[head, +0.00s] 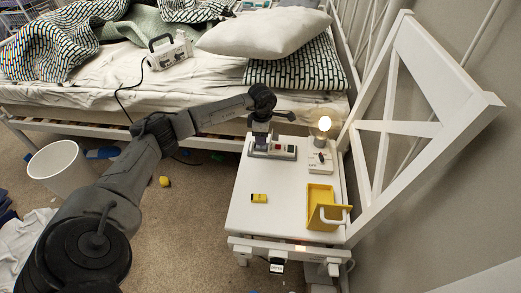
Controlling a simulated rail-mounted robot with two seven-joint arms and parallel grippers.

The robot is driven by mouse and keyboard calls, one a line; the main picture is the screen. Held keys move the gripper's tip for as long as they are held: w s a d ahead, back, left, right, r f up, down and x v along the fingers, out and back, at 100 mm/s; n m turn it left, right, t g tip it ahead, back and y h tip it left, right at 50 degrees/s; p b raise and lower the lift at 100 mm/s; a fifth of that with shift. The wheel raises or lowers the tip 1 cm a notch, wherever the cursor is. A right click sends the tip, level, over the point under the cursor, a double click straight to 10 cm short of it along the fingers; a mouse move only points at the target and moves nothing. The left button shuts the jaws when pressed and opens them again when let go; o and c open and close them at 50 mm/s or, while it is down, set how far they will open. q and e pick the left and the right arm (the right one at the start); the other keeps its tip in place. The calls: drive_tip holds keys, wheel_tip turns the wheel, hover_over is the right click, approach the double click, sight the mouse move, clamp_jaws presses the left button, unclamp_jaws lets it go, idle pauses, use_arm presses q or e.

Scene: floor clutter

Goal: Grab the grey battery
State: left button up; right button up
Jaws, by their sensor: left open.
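My left gripper (261,142) points down over the far end of a white chair seat (243,213). Its jaws are open, at the left end of a grey holder (284,156) with small red, white and dark parts on it. I cannot make out a separate grey battery; it may be among these parts or hidden by the jaws. I cannot tell whether the jaws touch anything. A small yellow and dark block (259,198) lies on the seat nearer to me. My right gripper is not in view.
A lit bulb (324,124) stands by a white switch box (320,161) right of the holder. A yellow bin (320,197) sits near the seat's right edge. The chair back (410,128) rises at right. A bed (110,85) stands behind; a white bucket (58,165) is at left.

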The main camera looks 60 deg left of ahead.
sight(261, 148)
use_arm(q)
wheel_tip(261, 148, down, 5)
drive_tip(key=b, duration=0.4)
drive_tip(key=shift+r, duration=0.1)
drive_tip(key=shift+c, duration=0.5)
drive_tip(key=c, duration=0.6)
